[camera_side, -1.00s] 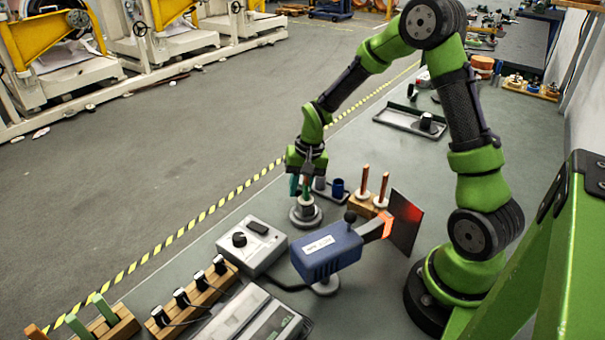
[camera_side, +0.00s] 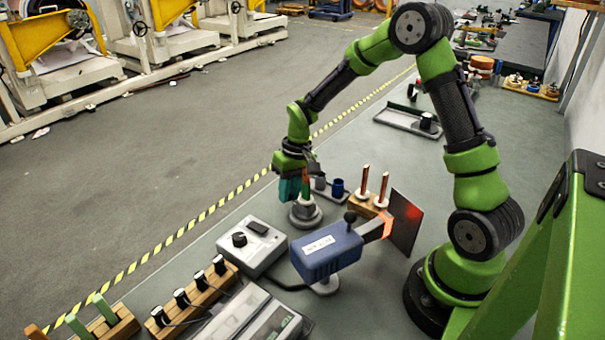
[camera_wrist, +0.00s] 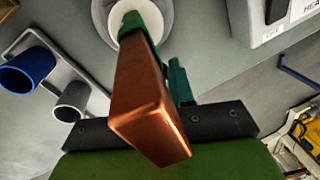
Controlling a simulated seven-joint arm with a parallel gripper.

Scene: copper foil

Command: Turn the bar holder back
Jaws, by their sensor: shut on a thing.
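The bar holder (camera_side: 305,216) is a round grey base with a pale collar, standing on the bench left of the centre; it also shows at the top of the wrist view (camera_wrist: 163,17). A copper bar (camera_wrist: 145,105) with a green lower part stands in its collar. My gripper (camera_side: 298,188) has teal fingers and is shut on the bar, just above the holder. In the wrist view one teal finger (camera_wrist: 179,82) lies beside the bar; the bar hides much of the grip.
A blue instrument (camera_side: 328,252) on a stand and a grey control box (camera_side: 252,246) stand in front. A blue cup (camera_side: 338,187) in a small tray and a wooden block with two copper rods (camera_side: 364,180) stand to the right.

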